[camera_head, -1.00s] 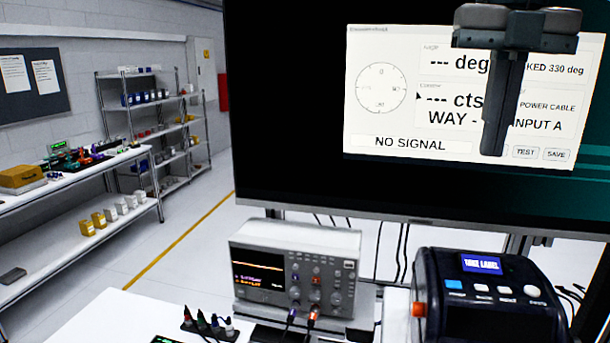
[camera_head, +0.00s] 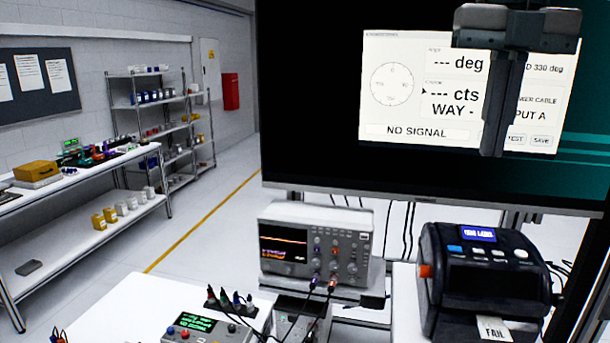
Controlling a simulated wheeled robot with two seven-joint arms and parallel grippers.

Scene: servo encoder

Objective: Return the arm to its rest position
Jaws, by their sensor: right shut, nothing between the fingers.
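My right gripper (camera_head: 496,148) hangs at the top right of the head view, in front of the large monitor (camera_head: 320,130). Its dark grey fingers point down and are closed together with nothing between them. It covers part of the white screen window (camera_head: 420,95), which reads "NO SIGNAL" and shows dashes for deg and cts. The rest of my right arm is out of the picture. My left arm and gripper are not in view.
Below the monitor stand an oscilloscope (camera_head: 317,245) with probe leads and a dark label printer (camera_head: 490,270) with a "FAIL" label (camera_head: 494,329). A small bench device (camera_head: 200,328) sits at the bottom. A workbench (camera_head: 90,175) and shelves (camera_head: 165,120) stand at left; open floor lies between.

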